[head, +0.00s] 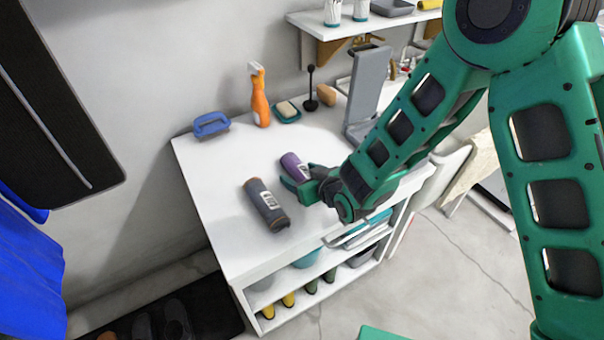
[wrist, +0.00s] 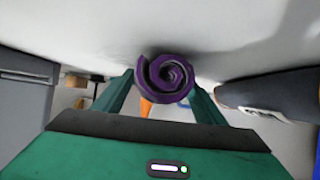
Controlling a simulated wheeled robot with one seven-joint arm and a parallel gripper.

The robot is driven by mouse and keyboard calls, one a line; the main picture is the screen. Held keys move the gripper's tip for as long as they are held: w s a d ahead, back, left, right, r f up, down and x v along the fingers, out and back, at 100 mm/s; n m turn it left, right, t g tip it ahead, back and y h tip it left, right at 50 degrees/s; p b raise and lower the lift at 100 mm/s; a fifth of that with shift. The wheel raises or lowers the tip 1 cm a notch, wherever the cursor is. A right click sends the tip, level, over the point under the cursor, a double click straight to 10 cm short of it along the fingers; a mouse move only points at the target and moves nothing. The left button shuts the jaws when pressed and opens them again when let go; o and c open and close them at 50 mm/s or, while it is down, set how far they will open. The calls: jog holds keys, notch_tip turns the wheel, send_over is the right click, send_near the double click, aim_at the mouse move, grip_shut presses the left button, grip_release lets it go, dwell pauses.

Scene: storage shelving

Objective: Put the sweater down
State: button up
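A purple rolled-up cloth (head: 293,165), which looks like the sweater, is at the white shelf unit's top, near its middle. My gripper (head: 302,182) reaches in from the right. In the wrist view the spiral end of the purple roll (wrist: 165,78) sits between my two fingers (wrist: 163,92), which appear to press on both its sides. The roll lies level, on or just above the white top; I cannot tell whether it touches. A dark grey roll (head: 266,205) with a pale label lies nearby to the left; it also shows in the wrist view (wrist: 275,93).
The white top (head: 215,170) is clear on the left. A grey upright panel (head: 368,90) is at the right.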

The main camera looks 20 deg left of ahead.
jog(key=v, duration=1.2)
jog(key=shift+w+d+r, duration=0.1)
